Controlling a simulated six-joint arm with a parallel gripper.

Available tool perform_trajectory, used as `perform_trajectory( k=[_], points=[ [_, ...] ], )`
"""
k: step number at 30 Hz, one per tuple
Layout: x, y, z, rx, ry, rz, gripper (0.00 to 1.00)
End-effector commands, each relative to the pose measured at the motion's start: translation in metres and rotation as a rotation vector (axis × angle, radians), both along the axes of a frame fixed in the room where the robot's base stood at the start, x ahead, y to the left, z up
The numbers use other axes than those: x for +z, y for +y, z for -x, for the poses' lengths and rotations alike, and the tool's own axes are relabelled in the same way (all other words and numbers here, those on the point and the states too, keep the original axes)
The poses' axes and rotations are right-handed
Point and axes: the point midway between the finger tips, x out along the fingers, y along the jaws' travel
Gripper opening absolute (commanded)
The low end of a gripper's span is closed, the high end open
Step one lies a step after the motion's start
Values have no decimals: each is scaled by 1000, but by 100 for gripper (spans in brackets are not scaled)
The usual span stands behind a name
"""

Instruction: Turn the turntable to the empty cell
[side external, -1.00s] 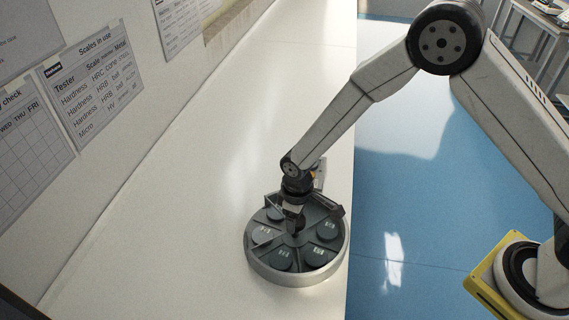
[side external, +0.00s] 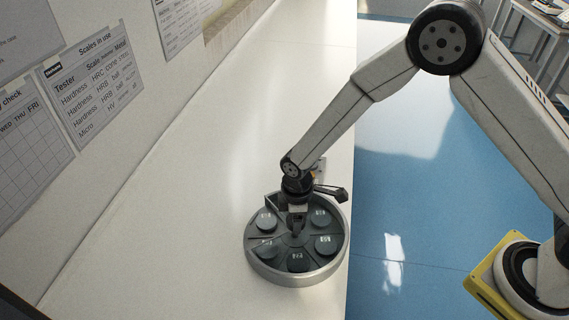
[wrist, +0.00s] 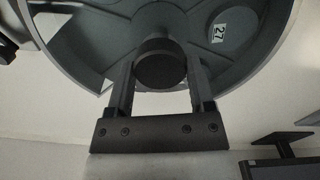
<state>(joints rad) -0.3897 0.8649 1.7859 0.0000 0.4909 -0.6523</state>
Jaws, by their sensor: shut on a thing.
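The turntable (side external: 251,262) is a round grey tray with a raised rim, split by ribs into cells, near the bench's right edge. My gripper (side external: 297,226) points down at the centre. In the wrist view my gripper (wrist: 160,66) is shut on the dark round centre knob (wrist: 158,62). A disc labelled 27 (wrist: 222,30) shows at the right there; the cell on the left (wrist: 82,42) shows no disc. My gripper hides the tray's far side in the side view.
The pale bench (side external: 170,230) is clear left of the turntable. Its right edge drops to a blue floor. A small object (side external: 319,168) stands just behind the turntable, partly hidden. Papers (side external: 90,82) hang on the left wall.

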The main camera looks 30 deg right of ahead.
Motion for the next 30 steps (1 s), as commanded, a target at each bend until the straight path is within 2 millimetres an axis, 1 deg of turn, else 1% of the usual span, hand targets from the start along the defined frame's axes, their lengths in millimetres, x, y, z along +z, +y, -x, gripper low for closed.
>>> perform_trajectory(
  k=[9,15,21,30],
  points=[
    [1,0,0,151,0,0,0],
    [1,0,0,218,0,0,0],
    [1,0,0,256,0,0,0],
    [1,0,0,268,0,0,0]
  ],
)
